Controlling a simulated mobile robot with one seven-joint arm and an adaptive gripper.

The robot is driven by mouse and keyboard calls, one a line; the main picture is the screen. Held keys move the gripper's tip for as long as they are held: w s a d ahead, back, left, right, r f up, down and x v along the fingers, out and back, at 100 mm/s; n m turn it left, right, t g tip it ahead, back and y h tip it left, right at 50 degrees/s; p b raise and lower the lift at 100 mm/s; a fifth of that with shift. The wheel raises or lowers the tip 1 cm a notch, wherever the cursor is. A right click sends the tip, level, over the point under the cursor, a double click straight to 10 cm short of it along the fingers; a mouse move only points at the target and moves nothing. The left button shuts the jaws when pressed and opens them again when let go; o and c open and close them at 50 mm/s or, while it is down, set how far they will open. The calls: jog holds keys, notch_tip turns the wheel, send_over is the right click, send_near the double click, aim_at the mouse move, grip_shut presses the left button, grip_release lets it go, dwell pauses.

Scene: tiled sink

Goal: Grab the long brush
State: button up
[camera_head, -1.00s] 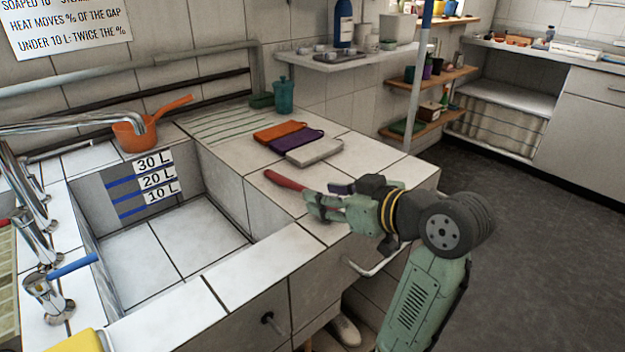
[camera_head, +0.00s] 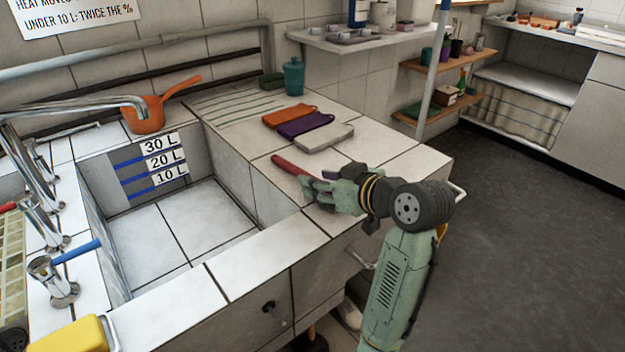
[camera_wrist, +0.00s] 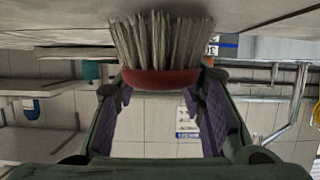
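The long brush lies on the tiled counter beside the sink, its red handle (camera_head: 292,165) pointing to the far left in the head view. The wrist view, which looks upside down, shows the end of its red head (camera_wrist: 160,80) and its pale bristles (camera_wrist: 160,40) against the counter. My gripper (camera_head: 322,187) is low over the counter at the brush's near end. In the wrist view its purple-padded fingers (camera_wrist: 158,104) stand wide apart, one on each side of the red head. I see no clear grip; exact contact is hard to tell.
Orange (camera_head: 289,116), purple (camera_head: 304,125) and grey (camera_head: 324,137) cloths lie behind the brush. The sink (camera_head: 185,225) opens to the left, with an orange pot (camera_head: 146,113) at its back. A teal cup (camera_head: 293,77) stands near the wall. A post (camera_head: 433,75) rises behind the counter.

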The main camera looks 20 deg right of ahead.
jog(key=shift+x, duration=1)
grip_shut()
